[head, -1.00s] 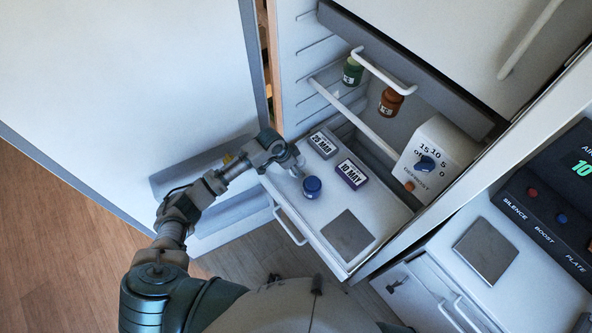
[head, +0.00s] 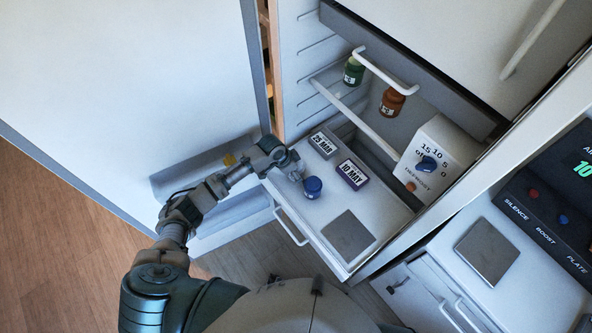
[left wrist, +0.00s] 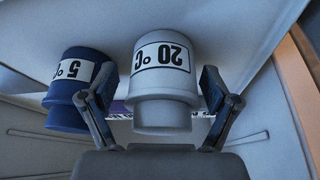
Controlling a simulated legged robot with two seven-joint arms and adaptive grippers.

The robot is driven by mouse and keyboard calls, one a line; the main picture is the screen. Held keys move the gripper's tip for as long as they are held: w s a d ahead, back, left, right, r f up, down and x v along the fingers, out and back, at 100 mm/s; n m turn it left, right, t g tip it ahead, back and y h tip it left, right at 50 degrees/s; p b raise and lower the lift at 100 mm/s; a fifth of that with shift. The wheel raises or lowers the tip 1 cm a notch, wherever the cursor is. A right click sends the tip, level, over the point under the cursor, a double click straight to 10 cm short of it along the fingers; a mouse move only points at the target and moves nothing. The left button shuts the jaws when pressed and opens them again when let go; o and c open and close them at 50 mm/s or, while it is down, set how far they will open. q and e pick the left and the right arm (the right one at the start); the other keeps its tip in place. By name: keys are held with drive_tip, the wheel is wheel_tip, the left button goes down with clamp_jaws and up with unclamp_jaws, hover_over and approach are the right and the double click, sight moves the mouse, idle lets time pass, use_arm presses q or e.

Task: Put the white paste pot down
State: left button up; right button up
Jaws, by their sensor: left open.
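The white paste pot (left wrist: 162,75), labelled 20 °C, is between the fingers of my left gripper (left wrist: 165,105) in the left wrist view. The fingers are open, one on each side of it. In the head view my left gripper (head: 294,170) is over the white pull-out surface (head: 300,215), near its left edge. The white pot is mostly hidden there by the gripper and blends with the surface. A blue pot (head: 313,187) stands close to its right; it also shows in the left wrist view (left wrist: 72,85), labelled 5 °C, beside one finger. My right gripper is out of view.
Two date blocks, grey (head: 324,143) and purple (head: 352,173), lie behind the pots. A grey square plate (head: 347,236) is in front. Green (head: 353,72) and brown (head: 392,102) pots are by the upper rail. A dial box (head: 435,158) stands right. The open door (head: 120,80) is left.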

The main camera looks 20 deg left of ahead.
use_arm(q)
drive_tip(key=v, duration=1.2)
drive_tip(key=shift+p, duration=0.4)
drive_tip(key=shift+a, duration=0.1)
